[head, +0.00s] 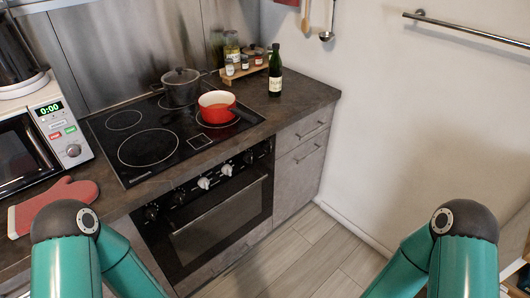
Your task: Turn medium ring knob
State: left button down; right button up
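A row of several knobs runs along the top of the oven front below the cooktop. Two are pale, a left pale knob (203,183) and a right pale knob (227,170); the others, such as the leftmost dark knob (152,212), are dark. I cannot tell which belongs to the medium ring, nor read their settings. The black cooktop (165,168) has printed rings of different sizes, including a large front ring (148,148) and a smaller back ring (124,120). Only teal links of my two arms show at the bottom corners; neither gripper is visible.
A red pot (216,106) and a grey lidded pot (181,86) stand on the cooktop. The oven door has a long handle (217,203). A microwave (45,140) and red mitt (55,202) are left; a bottle (275,72) is right. Open floor (285,258) lies in front.

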aim_at(267, 147)
jog(key=z, duration=0.25)
jog(key=i, duration=1.05)
jog(key=u, duration=1.75)
jog(key=k, duration=1.15)
jog(key=z, duration=1.2)
jog(key=i, duration=0.6)
jog(key=z, duration=0.45)
